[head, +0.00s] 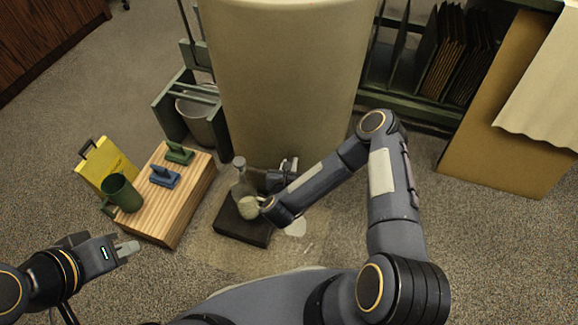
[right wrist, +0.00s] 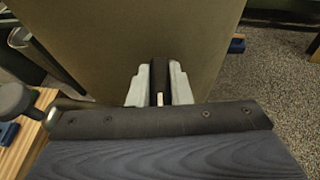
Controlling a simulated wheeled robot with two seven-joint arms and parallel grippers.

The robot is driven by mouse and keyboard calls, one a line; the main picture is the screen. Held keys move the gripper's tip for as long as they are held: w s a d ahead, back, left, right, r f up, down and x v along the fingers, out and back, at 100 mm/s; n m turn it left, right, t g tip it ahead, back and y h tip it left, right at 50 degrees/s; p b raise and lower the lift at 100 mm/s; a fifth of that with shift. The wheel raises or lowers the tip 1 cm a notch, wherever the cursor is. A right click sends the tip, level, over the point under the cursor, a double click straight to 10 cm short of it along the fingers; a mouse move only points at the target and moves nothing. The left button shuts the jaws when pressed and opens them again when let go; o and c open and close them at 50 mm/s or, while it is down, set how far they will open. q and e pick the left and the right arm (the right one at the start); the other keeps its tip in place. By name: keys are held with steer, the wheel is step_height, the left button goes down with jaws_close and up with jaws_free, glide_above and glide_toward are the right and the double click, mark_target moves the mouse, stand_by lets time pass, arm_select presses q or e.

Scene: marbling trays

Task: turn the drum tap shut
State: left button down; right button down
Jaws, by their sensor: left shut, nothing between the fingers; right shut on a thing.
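The drum (head: 290,75) is a large beige cylinder at the top centre; its wall also fills the upper right wrist view (right wrist: 120,40). My right gripper (head: 289,165) is at the drum's lower front. In the right wrist view its two pale fingers (right wrist: 158,80) are shut on a dark upright piece (right wrist: 158,74), which seems to be the tap's handle. The rest of the tap is mostly hidden by my gripper and wrist, so I cannot tell its angle. My left gripper (head: 127,248) is shut and empty at the lower left, well away from the drum.
A glass bottle with pale contents (head: 247,204) stands on a dark block (head: 240,230) beside my right forearm. A pale puddle (head: 295,227) lies on the floor. A wooden block (head: 165,225) at left carries a green mug (head: 122,193) and blue (head: 164,178) and green (head: 180,153) handled pieces.

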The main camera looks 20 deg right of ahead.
steer(key=n+y+b, duration=0.1)
steer(key=y, duration=0.1)
steer(key=n+t+y, duration=0.1)
steer(key=n+y, duration=0.1)
steer(key=shift+s+d+f+n+b, duration=0.1)
steer(key=shift+f+n+b, duration=0.1)
steer(key=shift+n+b, duration=0.15)
steer(key=n+g+y+b, duration=0.1)
steer(key=n+y+b, duration=0.3)
steer(key=n+y, duration=0.2)
steer(key=shift+d+y, duration=0.1)
steer(key=shift+y, duration=0.6)
steer(key=n+g+y+b, duration=0.1)
steer(key=n+y+b, duration=0.1)
steer(key=shift+n+g+y, duration=0.3)
steer(key=shift+n, duration=0.05)
steer(key=shift+r+n+g+y+b, duration=0.15)
steer(key=shift+n+g+y+b, duration=0.4)
steer(key=shift+n+g+y, duration=0.85)
steer(key=shift+n+g, duration=0.3)
steer(key=shift+n, duration=0.1)
steer(key=c, duration=1.3)
jaws_free()
steer(key=shift+a, duration=0.2)
